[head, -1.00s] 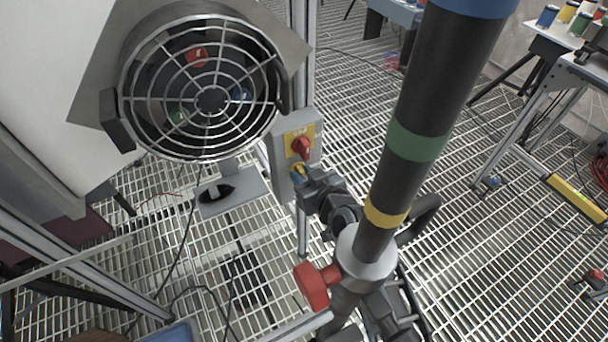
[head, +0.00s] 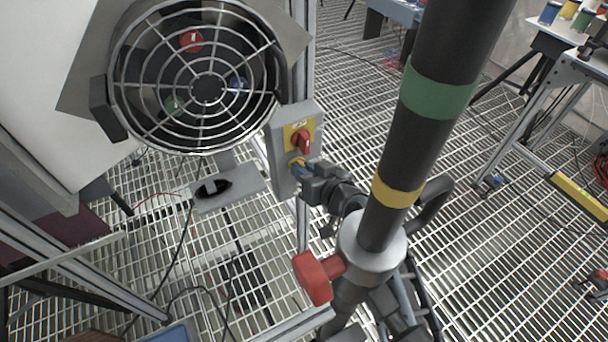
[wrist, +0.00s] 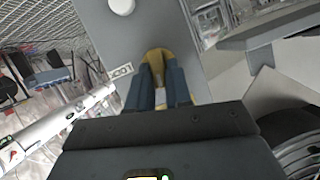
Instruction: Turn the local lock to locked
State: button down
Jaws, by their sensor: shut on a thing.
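A grey switch box (head: 281,152) is fixed to the upright post. It has a yellow plate (head: 291,130) with a red rotary handle (head: 303,141). Below the handle is the local lock, with a yellow collar (head: 296,161) that also shows in the wrist view (wrist: 157,53). My gripper (head: 301,171) is at the lock. In the wrist view, my two blue-grey fingers (wrist: 159,88) are shut on a small pale part just below the yellow collar. The fingers hide most of the lock, so I cannot tell its turned position.
A caged fan (head: 207,88) stands left of the box, close to my gripper. A large dark column (head: 411,150) with green and yellow bands crosses the right of the box. The floor is open steel grating.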

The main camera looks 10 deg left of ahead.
jog(key=shift+w+d+f+m+g+y+b, duration=0.15)
jog(key=shift+f+m+y+b, duration=0.15)
jog(key=shift+m+y+b, duration=1.2)
jog(key=shift+s+f+m+g+y+b, duration=0.2)
jog(key=shift+m+y+b, duration=0.45)
jog(key=shift+m+b, duration=1.75)
jog(key=shift+w+d+f+m+g+y+b, duration=0.15)
jog(key=shift+f+m+y+b, duration=0.25)
jog(key=shift+m+y+b, duration=1.1)
jog(key=shift+a+m+h+b, duration=0.1)
jog(key=shift+m+h+b, duration=0.35)
jog(key=shift+m+b, duration=0.05)
jog(key=c, duration=1.2)
grip_release()
jog(key=shift+c, duration=0.2)
jog(key=shift+o, duration=0.6)
jog(key=shift+r, duration=0.1)
jog(key=shift+w, duration=0.1)
jog(key=shift+r, duration=0.1)
